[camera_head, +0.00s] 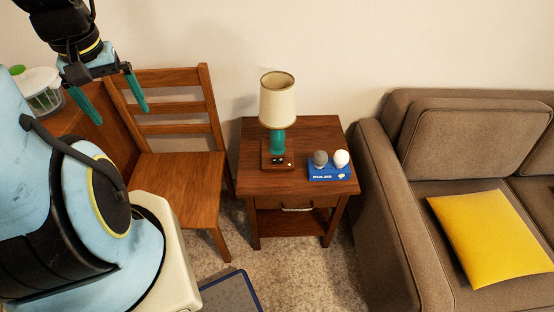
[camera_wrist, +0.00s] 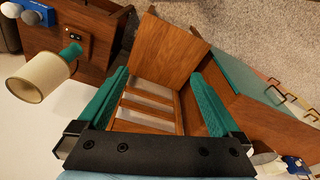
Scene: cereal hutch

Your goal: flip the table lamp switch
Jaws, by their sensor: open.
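The table lamp (camera_head: 278,105) has a cream shade, a teal stem and a square wooden base. It stands upright on the small wooden side table (camera_head: 315,187). The switch (camera_head: 277,160) is a small dark spot on the front of the lamp base; its position is too small to tell. In the wrist view the lamp (camera_wrist: 42,75) lies at the upper left, with the switch panel (camera_wrist: 72,33) facing the camera. My gripper (camera_head: 127,112) is open and empty, with teal fingers, high in front of the chair and well left of the lamp. It also shows in the wrist view (camera_wrist: 152,88).
A blue box with a grey and a white bulb (camera_head: 329,172) sits right of the lamp. A wooden chair (camera_head: 180,185) stands left of the table, a brown sofa (camera_head: 385,200) with a yellow cushion (camera_head: 492,235) right. A lidded container (camera_head: 40,92) is at far left.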

